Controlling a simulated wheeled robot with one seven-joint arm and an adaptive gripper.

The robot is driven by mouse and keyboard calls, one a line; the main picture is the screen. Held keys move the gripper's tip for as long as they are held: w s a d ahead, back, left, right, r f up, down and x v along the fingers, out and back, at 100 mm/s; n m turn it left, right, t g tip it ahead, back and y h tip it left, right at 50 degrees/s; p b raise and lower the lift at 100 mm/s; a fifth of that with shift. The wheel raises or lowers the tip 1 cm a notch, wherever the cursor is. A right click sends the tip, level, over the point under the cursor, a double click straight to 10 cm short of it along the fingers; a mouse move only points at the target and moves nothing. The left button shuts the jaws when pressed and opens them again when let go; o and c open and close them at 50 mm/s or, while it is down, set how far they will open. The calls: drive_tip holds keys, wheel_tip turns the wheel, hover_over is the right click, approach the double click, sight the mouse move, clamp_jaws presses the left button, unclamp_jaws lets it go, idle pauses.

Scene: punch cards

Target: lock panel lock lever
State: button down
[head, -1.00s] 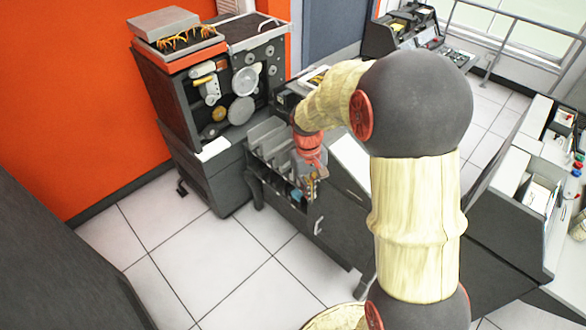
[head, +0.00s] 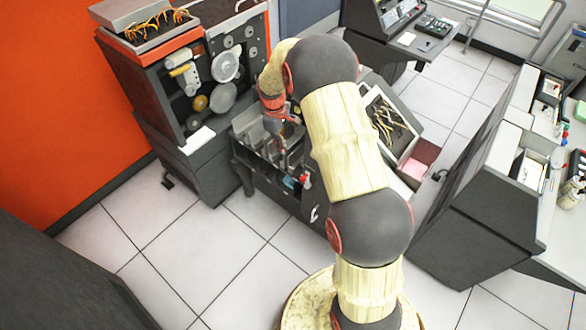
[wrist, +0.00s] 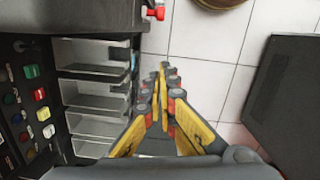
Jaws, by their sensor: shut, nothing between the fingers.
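In the wrist view a small red knob (wrist: 155,13) sticks out from the edge of a dark box at the top. It may be the lock lever, but I cannot be sure. A small red part (head: 304,178) also shows on the dark cabinet's front corner in the head view. My gripper (wrist: 160,76) is shut and empty, with yellow fingers, below and apart from the red knob in the wrist view. In the head view my gripper (head: 286,130) is over the grey card trays, small and partly hidden.
Grey card trays (wrist: 95,93) and a button panel (wrist: 35,110) lie left of my gripper in the wrist view. An open wire-filled box (head: 390,128) stands right of my arm. Tiled floor (head: 230,270) is free in front. A dark block (wrist: 285,90) stands at right.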

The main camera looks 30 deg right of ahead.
drive_tip(key=shift+s, duration=0.15)
drive_tip(key=s+d+f, duration=0.2)
drive_tip(key=s+f, duration=0.2)
drive_tip(key=f, duration=0.6)
drive_tip(key=shift+d+f, duration=0.25)
drive_tip(key=shift+s, duration=0.1)
drive_tip(key=shift+s+d+r+t+b, duration=0.15)
drive_tip(key=shift+s+t+b, duration=0.15)
drive_tip(key=shift+b, duration=0.2)
